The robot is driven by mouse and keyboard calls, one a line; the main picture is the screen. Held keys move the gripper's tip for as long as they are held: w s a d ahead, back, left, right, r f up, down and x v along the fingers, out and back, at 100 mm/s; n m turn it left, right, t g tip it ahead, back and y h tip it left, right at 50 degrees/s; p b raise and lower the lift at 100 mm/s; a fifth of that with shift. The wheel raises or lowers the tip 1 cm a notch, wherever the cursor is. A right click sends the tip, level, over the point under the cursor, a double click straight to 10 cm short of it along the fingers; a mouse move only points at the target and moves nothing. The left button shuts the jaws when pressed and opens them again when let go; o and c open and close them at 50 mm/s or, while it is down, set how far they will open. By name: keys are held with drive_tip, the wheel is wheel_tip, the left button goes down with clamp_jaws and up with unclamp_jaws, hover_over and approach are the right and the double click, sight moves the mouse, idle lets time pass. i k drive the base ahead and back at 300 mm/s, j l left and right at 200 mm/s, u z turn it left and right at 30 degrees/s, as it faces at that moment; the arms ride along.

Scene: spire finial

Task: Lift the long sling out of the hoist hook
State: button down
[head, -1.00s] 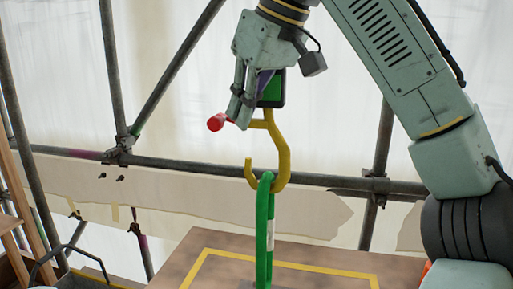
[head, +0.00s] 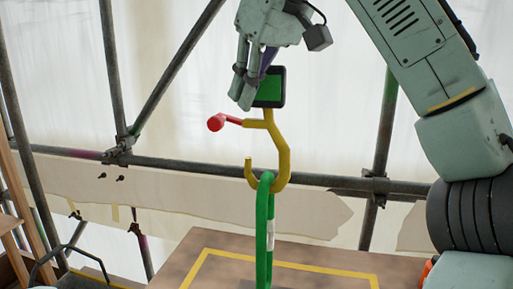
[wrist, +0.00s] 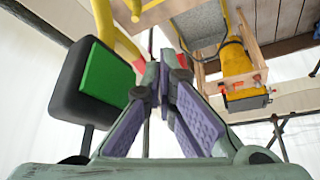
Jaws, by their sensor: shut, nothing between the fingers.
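The yellow hoist hook (head: 284,160) hangs in the middle of the head view. A red-tipped lever (head: 216,122) sticks out to its left, and a black block with a green face (head: 269,87) sits at its top. The long green sling (head: 264,230) is looped in the hook's bowl and hangs straight down. My gripper (head: 241,104) is shut and empty, just above the lever and in front of or beside the block; the exact gap is unclear. In the wrist view its fingers (wrist: 165,85) meet, with the block (wrist: 85,88) to their left and part of the yellow hook (wrist: 105,22) above.
A board with a yellow outline (head: 215,255) lies below the hook. Grey scaffold tubes (head: 180,65) stand behind, in front of pale sheeting. The wrist view also shows a wooden frame (wrist: 258,80) with yellow and grey items at the upper right.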

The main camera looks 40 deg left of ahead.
sight(265, 201)
drive_tip(key=k, duration=1)
